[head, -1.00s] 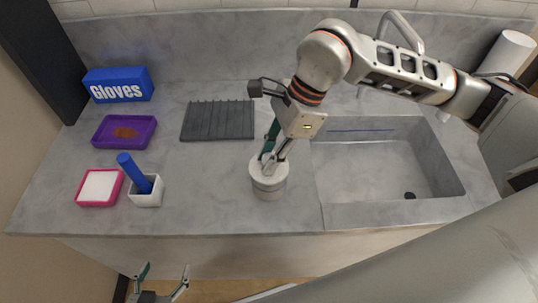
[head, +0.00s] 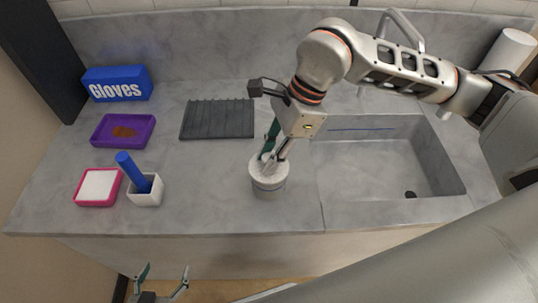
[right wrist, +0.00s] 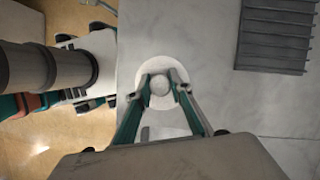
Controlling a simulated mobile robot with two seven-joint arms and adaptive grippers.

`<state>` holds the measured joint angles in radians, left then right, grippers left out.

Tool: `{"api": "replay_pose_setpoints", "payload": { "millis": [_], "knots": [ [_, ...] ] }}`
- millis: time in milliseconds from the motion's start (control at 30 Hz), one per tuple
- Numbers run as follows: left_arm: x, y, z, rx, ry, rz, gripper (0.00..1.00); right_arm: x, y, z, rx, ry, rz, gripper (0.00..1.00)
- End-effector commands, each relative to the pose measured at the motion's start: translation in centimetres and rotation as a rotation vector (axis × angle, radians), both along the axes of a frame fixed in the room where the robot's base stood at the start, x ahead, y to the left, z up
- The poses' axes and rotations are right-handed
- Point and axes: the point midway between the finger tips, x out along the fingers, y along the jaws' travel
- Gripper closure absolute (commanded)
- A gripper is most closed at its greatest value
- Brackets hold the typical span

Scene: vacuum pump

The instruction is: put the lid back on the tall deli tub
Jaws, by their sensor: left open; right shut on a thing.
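A pale, speckled round lid (head: 257,174) is at the top of the tall deli tub (head: 269,190), which stands upright on the counter left of the sink. My right gripper (head: 268,158) points down and is shut on the lid's knob. In the right wrist view the fingers close on the round knob in the middle of the lid (right wrist: 160,64), which covers the tub from above. I cannot tell whether the lid is fully seated. My left gripper (head: 161,283) is open and empty, low in front of the counter.
A white cup with a blue handle (head: 145,195), a pink-rimmed tray (head: 97,187), a purple tray (head: 123,131) and a gloves box (head: 117,84) stand to the left. A ribbed grey mat (head: 217,119) lies behind the tub. The sink (head: 385,170) is to the right.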

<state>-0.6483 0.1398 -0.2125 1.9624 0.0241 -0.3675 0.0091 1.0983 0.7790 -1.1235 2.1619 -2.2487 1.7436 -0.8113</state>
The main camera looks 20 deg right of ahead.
Motion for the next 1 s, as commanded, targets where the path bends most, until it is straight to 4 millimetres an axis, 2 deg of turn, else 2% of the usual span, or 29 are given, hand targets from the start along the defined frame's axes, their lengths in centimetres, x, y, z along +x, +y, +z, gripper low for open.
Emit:
{"api": "replay_pose_setpoints", "payload": {
  "millis": [467,500,533,800,867,1000],
  "knots": [
    [-0.08,0.01,-0.2,0.0,0.002,-0.001,0.29,0.02,0.0,-0.02,0.0,0.0,0.0,0.91],
    [-0.08,0.01,-0.2,0.0,0.002,-0.001,0.29,0.02,0.0,-0.02,0.0,0.0,0.0,0.69],
    [-0.09,0.01,-0.21,0.0,0.002,-0.001,0.29,0.02,0.0,-0.03,0.0,0.0,0.0,0.61],
    [-0.1,0.02,-0.23,0.0,0.003,0.0,0.29,0.02,0.0,-0.03,0.0,0.0,0.0,0.6],
    [-0.09,0.01,-0.23,0.0,0.003,0.0,0.29,0.01,0.01,-0.04,0.0,0.0,0.0,0.46],
    [-0.09,0.0,-0.23,0.0,0.003,0.0,0.29,0.01,0.01,-0.04,0.0,0.0,0.0,0.43]
  ]
}}
